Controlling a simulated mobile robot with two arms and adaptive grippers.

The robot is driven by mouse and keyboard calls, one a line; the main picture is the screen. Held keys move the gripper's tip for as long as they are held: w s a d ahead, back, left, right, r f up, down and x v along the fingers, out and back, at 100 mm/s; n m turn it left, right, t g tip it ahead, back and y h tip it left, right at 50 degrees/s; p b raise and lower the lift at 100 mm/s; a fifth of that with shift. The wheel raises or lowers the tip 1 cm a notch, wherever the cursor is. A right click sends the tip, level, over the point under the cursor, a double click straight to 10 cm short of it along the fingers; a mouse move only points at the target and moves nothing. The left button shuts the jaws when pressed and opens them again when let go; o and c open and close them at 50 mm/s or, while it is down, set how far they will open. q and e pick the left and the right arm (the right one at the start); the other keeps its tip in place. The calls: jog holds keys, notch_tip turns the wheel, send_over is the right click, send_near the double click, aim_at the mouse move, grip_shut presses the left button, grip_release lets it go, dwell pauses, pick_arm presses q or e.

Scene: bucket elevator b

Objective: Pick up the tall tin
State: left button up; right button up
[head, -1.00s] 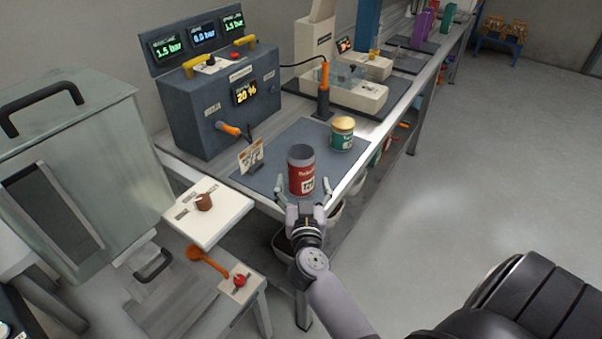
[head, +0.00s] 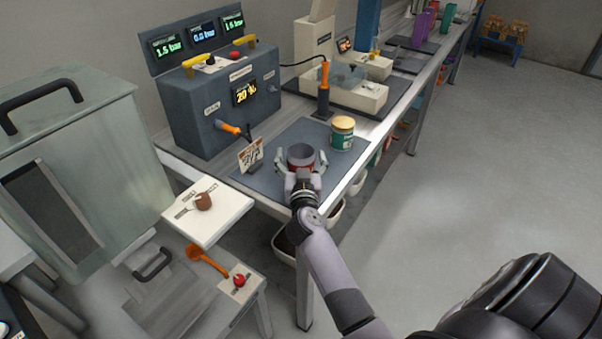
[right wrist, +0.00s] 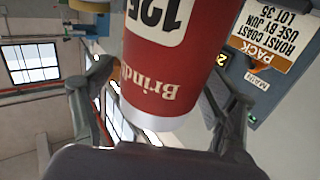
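The tall tin, red with a white label and a grey open top, stands on the dark mat (head: 268,181); the tall tin (head: 301,157) is partly hidden by my right gripper in the head view. In the right wrist view the tin (right wrist: 165,70) fills the middle, between the fingers. My right gripper (head: 302,165) is open around the tin, one finger on each side; in the right wrist view the gripper (right wrist: 160,110) shows gaps beside the tin. A shorter green tin with a yellow lid (head: 342,132) stands behind it to the right. My left gripper is out of view.
A small label card (head: 250,156) stands left of the tin; it also shows in the right wrist view (right wrist: 270,35). A grey machine with gauges (head: 220,100) stands behind. An orange-handled tool (head: 324,90) stands upright behind the mat. Floor on the right is clear.

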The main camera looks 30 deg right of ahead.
jog(key=c, duration=1.1)
jog(key=shift+c, duration=0.2)
